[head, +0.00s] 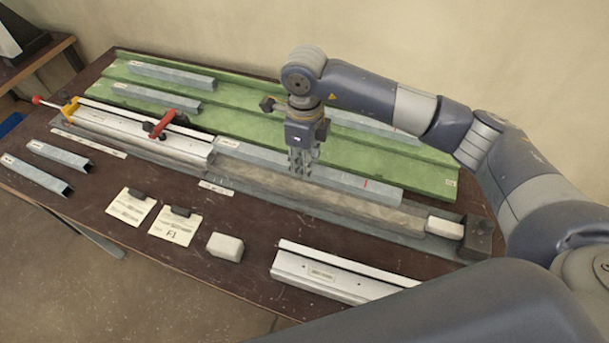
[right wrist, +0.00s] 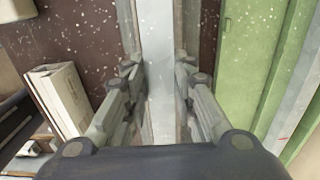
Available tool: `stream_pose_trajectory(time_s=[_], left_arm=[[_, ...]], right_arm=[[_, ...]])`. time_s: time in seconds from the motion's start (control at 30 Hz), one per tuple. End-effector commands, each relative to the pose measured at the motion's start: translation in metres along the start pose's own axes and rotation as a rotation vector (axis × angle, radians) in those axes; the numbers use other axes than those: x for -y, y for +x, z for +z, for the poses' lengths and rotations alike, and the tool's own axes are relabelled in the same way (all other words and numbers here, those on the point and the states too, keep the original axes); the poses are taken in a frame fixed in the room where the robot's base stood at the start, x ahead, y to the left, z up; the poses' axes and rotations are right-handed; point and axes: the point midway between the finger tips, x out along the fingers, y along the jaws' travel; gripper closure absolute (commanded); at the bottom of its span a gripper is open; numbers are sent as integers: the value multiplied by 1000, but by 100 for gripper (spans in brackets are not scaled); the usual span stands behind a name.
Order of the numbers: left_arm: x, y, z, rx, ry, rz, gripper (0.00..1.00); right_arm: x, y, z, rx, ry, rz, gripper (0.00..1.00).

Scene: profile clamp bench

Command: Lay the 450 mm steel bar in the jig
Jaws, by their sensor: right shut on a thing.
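My right gripper (head: 302,168) is shut on a long grey steel bar (head: 345,182) near the middle of its length. The bar has a red mark near its right end. In the right wrist view the bar (right wrist: 158,60) runs between the two fingers. The jig (head: 270,190) is a long grey fixture along the bench. The bar lies parallel to it, along its back side in the picture; I cannot tell whether it touches the jig. A white profile (head: 140,132) sits in the jig's left part, under a red clamp (head: 163,124). My left gripper is not in view.
A green tray (head: 235,110) behind holds several other grey bars (head: 172,76). A white block (head: 444,228) and a dark stop (head: 478,240) sit at the jig's right end. In front lie cards (head: 175,228), a loose white block (head: 225,247), a white profile (head: 340,274) and short bars (head: 60,155).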

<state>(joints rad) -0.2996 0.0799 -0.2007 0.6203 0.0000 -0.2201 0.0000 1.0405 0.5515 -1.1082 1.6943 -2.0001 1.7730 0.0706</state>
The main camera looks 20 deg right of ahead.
Motion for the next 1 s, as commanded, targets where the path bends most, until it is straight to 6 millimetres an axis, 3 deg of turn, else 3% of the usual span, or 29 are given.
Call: stream_pose_trajectory(time_s=[0.5, 1.0], left_arm=[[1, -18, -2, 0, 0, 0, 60], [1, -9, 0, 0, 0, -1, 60]], right_arm=[[0, 55, 0, 0, -1, 0, 100], [1, 66, 1, 3, -2, -3, 100]])
